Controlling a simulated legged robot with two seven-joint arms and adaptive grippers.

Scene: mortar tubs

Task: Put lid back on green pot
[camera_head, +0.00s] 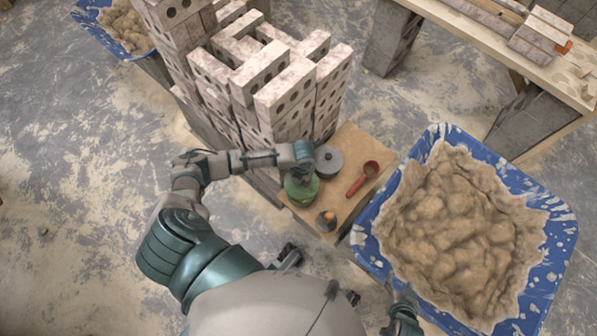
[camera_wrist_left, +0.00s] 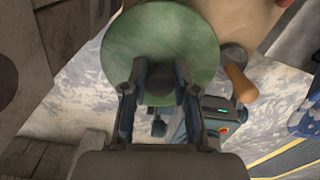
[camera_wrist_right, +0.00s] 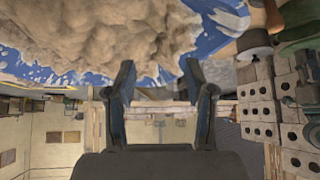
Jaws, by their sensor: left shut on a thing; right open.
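The green lid (camera_wrist_left: 160,40) shows as a round disc in the left wrist view. My left gripper (camera_wrist_left: 160,88) is shut on the dark knob at its middle. In the head view, my left gripper (camera_head: 302,174) is over the green pot (camera_head: 301,191) on the wooden board. The lid hides the pot in the left wrist view, and I cannot tell whether the lid touches its rim. My right gripper (camera_wrist_right: 158,82) is open and empty, near the front of the mortar tub.
A grey lidded pot (camera_head: 328,161), a red ladle (camera_head: 364,178) and a small dark cup (camera_head: 326,221) share the board (camera_head: 352,146). A brick stack (camera_head: 265,85) stands close behind the left arm. The blue mortar tub (camera_head: 562,238) is right of the board.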

